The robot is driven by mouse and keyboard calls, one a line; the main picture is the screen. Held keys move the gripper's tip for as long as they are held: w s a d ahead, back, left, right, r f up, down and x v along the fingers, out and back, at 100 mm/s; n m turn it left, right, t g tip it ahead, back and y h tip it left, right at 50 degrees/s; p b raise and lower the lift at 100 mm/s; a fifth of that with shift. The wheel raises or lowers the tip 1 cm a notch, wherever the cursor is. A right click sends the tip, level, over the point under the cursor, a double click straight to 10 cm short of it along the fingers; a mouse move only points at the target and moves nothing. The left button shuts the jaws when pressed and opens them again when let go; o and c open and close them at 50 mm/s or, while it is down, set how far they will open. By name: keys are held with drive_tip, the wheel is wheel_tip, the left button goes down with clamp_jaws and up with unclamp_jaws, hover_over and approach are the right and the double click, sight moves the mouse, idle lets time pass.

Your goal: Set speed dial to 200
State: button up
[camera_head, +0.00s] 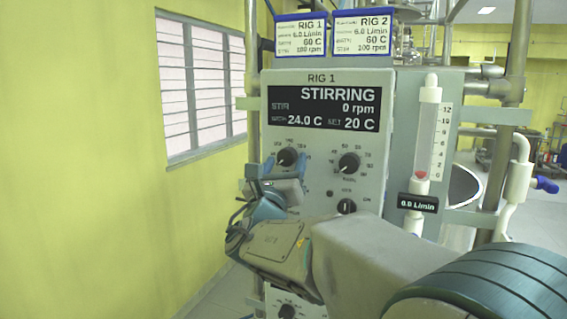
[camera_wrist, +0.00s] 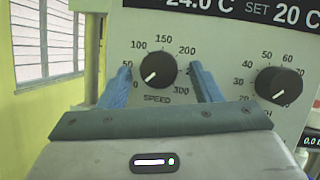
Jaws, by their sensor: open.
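My gripper (camera_head: 285,164) is open, with one blue finger on each side of the dial. In the wrist view a gap shows between each finger and the dial, and I cannot tell how deep the fingertips reach. The display (camera_head: 324,108) reads STIRRING, 0 rpm.
A second black dial (camera_wrist: 279,85) is right of the speed dial, close to my right finger; it also shows in the head view (camera_head: 349,163). A flow tube (camera_head: 428,130) stands at the right. A yellow wall is at the left.

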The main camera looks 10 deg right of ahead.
drive_tip(key=c, duration=1)
drive_tip(key=shift+f+m+b, duration=0.15)
drive_tip(key=shift+m+b, duration=0.25)
drive_tip(key=shift+b, duration=0.15)
